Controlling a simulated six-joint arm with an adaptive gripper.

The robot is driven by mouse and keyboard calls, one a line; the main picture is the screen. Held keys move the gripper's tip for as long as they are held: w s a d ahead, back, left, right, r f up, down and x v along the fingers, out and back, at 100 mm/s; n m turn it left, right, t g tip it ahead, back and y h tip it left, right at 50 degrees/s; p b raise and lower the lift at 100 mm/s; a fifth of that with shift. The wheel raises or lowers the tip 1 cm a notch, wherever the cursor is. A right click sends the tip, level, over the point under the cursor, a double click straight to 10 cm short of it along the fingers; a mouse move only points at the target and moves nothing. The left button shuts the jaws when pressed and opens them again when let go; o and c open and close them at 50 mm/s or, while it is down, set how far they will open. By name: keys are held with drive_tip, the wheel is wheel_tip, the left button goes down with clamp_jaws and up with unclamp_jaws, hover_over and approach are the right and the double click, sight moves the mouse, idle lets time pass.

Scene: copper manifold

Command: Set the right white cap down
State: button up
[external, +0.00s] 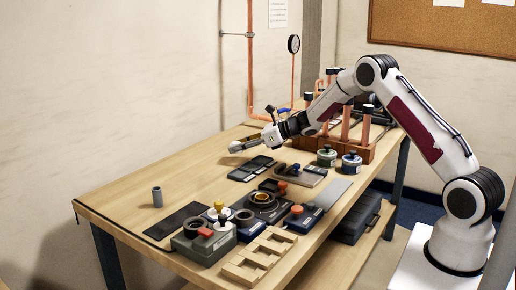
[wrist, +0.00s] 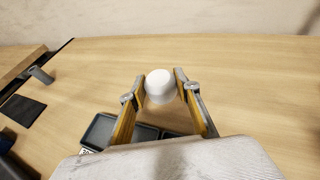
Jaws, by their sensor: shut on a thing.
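A white cap (wrist: 159,86) with a rounded top sits between the two fingertips of my gripper (wrist: 160,90) in the wrist view. The fingers, with yellow inner faces, are shut on it from both sides. In the external view my gripper (external: 237,147) reaches out low over the far part of the wooden table, beyond the dark tray. The cap is too small there to make out clearly. I cannot tell whether its underside touches the table. No second white cap can be told apart.
A dark compartment tray (external: 252,168) lies just on the near side of my gripper; it also shows in the wrist view (wrist: 100,132). A grey cylinder (external: 157,196) and a black mat (external: 180,220) are further left. The wooden table (wrist: 230,80) around the cap is bare.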

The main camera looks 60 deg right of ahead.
sight(239, 162)
drive_tip(key=shift+f, duration=1.85)
drive_tip(key=shift+f, duration=0.1)
drive_tip(key=o, duration=0.9)
drive_tip(key=shift+s, duration=0.1)
drive_tip(key=shift+s+d+r, duration=0.25)
drive_tip(key=shift+s+r, duration=0.15)
drive_tip(key=shift+s, duration=0.05)
drive_tip(key=v, duration=1)
drive_tip(key=shift+s+d+r, duration=0.1)
drive_tip(key=shift+s+d, duration=0.05)
drive_tip(key=shift+s, duration=0.2)
